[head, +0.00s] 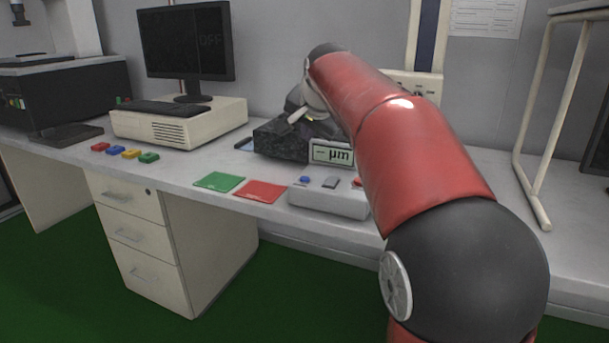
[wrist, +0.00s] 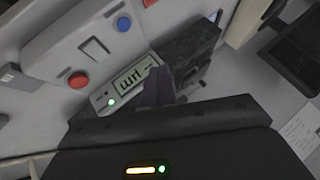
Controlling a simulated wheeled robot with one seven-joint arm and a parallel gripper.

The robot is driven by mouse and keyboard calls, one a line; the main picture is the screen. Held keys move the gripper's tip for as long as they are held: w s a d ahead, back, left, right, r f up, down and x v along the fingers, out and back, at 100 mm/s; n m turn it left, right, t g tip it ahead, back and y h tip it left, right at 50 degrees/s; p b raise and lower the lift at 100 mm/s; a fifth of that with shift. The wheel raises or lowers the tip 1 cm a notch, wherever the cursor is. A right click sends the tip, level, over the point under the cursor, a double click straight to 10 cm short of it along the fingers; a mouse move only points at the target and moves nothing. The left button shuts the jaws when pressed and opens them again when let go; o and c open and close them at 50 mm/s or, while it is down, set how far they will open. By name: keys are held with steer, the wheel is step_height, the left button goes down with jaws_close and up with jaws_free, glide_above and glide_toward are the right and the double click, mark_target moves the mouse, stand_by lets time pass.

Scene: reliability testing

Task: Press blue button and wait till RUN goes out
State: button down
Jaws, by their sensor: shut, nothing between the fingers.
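The blue button (head: 305,180) is on the left of a light grey control box (head: 328,203) at the table's front edge. The blue button also shows at the top of the wrist view (wrist: 123,24). My gripper (wrist: 158,88) is shut and empty, its dark fingers in front of the µm display unit (head: 332,152), apart from the blue button. In the head view my arm largely hides the gripper. A small green lamp (wrist: 111,102) glows beside the display in the wrist view. I cannot read a RUN label in either view.
A grey switch (head: 330,182) and a red button (head: 357,182) share the control box. A dark stone block (head: 280,140) stands behind it. Green (head: 219,181) and red (head: 262,191) mats lie to the left.

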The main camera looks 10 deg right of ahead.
mark_target(305, 183)
steer(key=shift+w+a+r, duration=0.2)
steer(key=shift+w+r, duration=0.15)
steer(key=shift+w, duration=0.4)
steer(key=shift+f, duration=0.15)
step_height(305, 183, down, 9)
steer(key=b, duration=0.7)
steer(key=shift+r+b, duration=0.2)
steer(key=shift+b, duration=0.15)
stand_by(1.1)
steer(key=shift+f+b, duration=0.3)
steer(key=shift+f, duration=0.1)
steer(key=shift+f, duration=0.4)
stand_by(0.7)
steer(key=shift+r, duration=0.15)
steer(key=shift+r+p, duration=0.55)
steer(key=shift+r, duration=0.1)
